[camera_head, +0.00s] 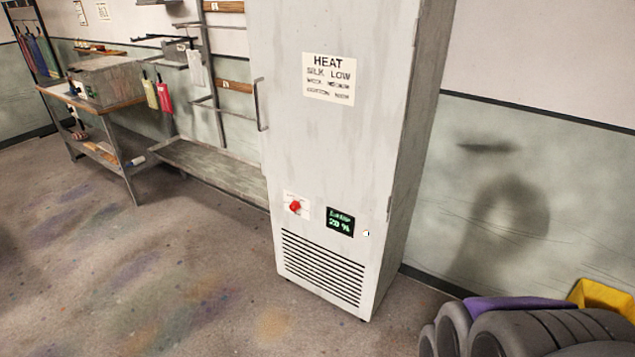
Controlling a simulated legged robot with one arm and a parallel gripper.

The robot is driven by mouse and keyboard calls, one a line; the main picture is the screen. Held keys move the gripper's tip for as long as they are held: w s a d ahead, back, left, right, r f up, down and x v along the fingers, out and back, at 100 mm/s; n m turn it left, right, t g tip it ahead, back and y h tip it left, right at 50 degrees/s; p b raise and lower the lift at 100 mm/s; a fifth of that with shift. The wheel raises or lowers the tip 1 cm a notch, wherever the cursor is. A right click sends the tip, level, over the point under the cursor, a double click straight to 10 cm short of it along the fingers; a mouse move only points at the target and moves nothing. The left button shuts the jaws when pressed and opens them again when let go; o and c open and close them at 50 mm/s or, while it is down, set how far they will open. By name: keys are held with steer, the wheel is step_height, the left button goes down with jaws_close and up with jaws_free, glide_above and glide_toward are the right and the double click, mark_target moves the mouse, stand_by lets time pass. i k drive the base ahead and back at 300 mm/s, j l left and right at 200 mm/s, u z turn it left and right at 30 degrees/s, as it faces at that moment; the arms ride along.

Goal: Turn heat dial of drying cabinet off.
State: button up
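The drying cabinet (320,170) is a tall, pale grey metal box standing against the wall in the middle of the view. Its heat dial (295,206) is a small red knob on a white plate, low on the front at the left. A dark display (340,222) with green figures, seemingly a percentage, sits just right of the dial. The dial's exact pointing is too small to read. A sign (328,79) headed HEAT, with a SILK LOW line, is on the upper front. My gripper is not in view.
A vertical handle (260,104) is on the cabinet's left edge, and a louvred vent (322,267) is below the dial. Left stand a metal rack (215,165) and a workbench (118,150) with a grey box (106,80). The floor before the cabinet is clear.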

mark_target(295, 205)
steer(key=i+j+z, duration=0.15)
steer(key=j, duration=0.2)
steer(key=i+j+z, duration=0.1)
steer(key=j, duration=0.25)
steer(key=i+j+z, duration=0.15)
steer(key=i+j, duration=0.15)
steer(key=i+j+z, duration=0.15)
steer(key=j, duration=0.35)
steer(key=i+j+z, duration=0.1)
steer(key=j, duration=0.3)
steer(key=i+j+z, duration=0.15)
steer(key=j, duration=0.25)
steer(key=j+z, duration=0.15)
steer(key=j, duration=0.3)
